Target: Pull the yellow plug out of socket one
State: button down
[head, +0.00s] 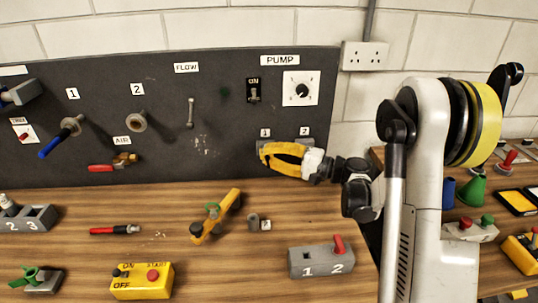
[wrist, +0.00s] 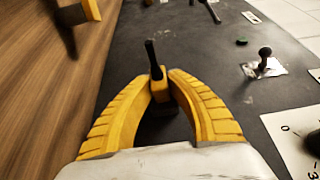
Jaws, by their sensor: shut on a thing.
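My gripper (head: 264,152) has yellow fingers and reaches in from the right to the dark board, at the small socket block (head: 290,144) with labels 1 and 2 under the PUMP sign. In the wrist view my gripper (wrist: 161,80) is shut on the yellow plug (wrist: 160,91), a small yellow body with a black stem standing up from it. In the head view the fingers cover the plug and much of socket one. I cannot tell whether the plug is seated or free of the socket.
The dark board (head: 220,120) carries a black switch (head: 254,90), a dial (head: 301,89) and levers.

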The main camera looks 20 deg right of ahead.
jog(key=shift+s+a, duration=0.1)
jog(key=shift+s, duration=0.1)
jog(key=shift+s, duration=0.35)
jog(key=shift+s+a, duration=0.1)
jog(key=shift+s, duration=0.05)
jog(key=s, duration=0.1)
jog(key=s+b, duration=0.1)
jog(key=s, duration=0.1)
jog(key=shift+s+a, duration=0.1)
jog(key=shift+a, duration=0.2)
dwell(0.4)
